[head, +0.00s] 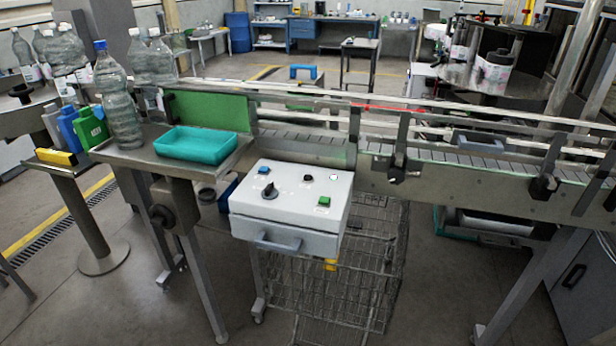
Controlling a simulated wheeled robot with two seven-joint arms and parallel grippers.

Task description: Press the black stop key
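A white control box (290,216) stands at the front of the conveyor, its sloped top facing me. On its top, a small black key (307,178) sits near the middle of the back row. A blue key (264,170) is to its left and a small round white button or lamp (334,178) to its right. A green key (324,200) is at the front right, and a black rotary knob (269,191) at the left. The small labels are too tiny to read. Nothing covers the black key. Neither of my grippers is in view.
A grey handle (277,243) sticks out from the box front. The conveyor (450,172) with its rails runs behind and right. A teal tray (196,144) and a bottle (117,105) stand left. A wire cart (345,285) is below. The space above the box is clear.

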